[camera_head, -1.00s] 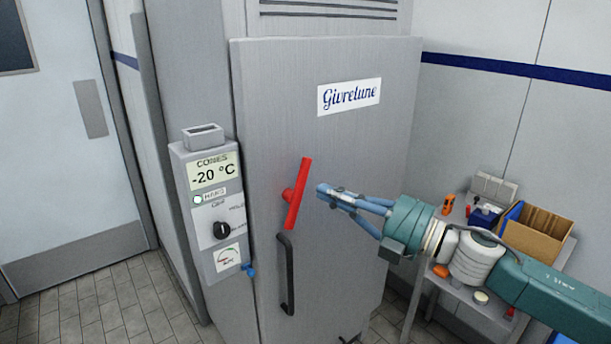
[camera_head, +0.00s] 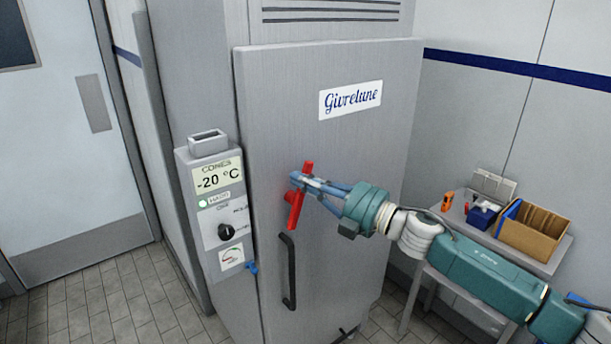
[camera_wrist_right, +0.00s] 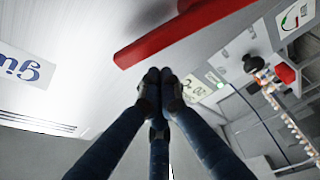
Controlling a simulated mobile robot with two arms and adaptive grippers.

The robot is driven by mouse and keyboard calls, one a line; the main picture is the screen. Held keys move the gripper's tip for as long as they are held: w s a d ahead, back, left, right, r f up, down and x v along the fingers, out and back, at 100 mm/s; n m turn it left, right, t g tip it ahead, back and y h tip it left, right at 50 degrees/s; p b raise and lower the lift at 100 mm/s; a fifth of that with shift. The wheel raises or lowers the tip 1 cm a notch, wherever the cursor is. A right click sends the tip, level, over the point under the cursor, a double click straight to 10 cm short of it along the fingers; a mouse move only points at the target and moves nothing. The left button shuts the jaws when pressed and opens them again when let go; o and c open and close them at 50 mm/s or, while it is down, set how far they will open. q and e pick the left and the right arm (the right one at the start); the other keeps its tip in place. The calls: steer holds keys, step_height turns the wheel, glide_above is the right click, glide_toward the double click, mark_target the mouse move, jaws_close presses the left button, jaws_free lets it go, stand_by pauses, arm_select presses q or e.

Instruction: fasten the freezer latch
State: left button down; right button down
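The red latch (camera_head: 295,212) is a bar on the freezer door (camera_head: 350,150), above the black door handle (camera_head: 288,270). It stands nearly upright, its top leaning right. My right gripper (camera_head: 297,178) crosses in front of the bar's upper part, coming from the right. In the right wrist view, the fingertips (camera_wrist_right: 161,78) are together with nothing between them. The red bar (camera_wrist_right: 180,32) lies just past the tips there; I cannot tell whether they touch it. The fingers hide part of the bar in the head view. My left gripper is not in view.
A control box (camera_head: 215,210) with a -20 °C display and a black knob is fixed left of the door. A small table (camera_head: 560,258) with an open cardboard box (camera_head: 530,236) and small tools stands at the right, behind my arm. The tiled floor at the left is clear.

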steer(key=shift+w+d+f, duration=0.15)
steer(key=shift+w+d, duration=0.1)
steer(key=shift+d, duration=0.05)
steer(key=shift+w+d+m, duration=0.2)
steer(key=shift+d+m, duration=0.15)
steer(key=shift+m, duration=0.25)
steer(key=w+d+f+m+t+h+b, duration=0.2)
steer(key=d+f+m+t, duration=0.3)
steer(key=m, duration=1.2)
steer(key=shift+w+t+h, duration=0.5)
steer(key=shift+w+t, duration=0.3)
steer(key=shift+w, duration=0.1)
steer(key=shift+d+f+m, duration=0.15)
steer(key=shift+m, duration=0.15)
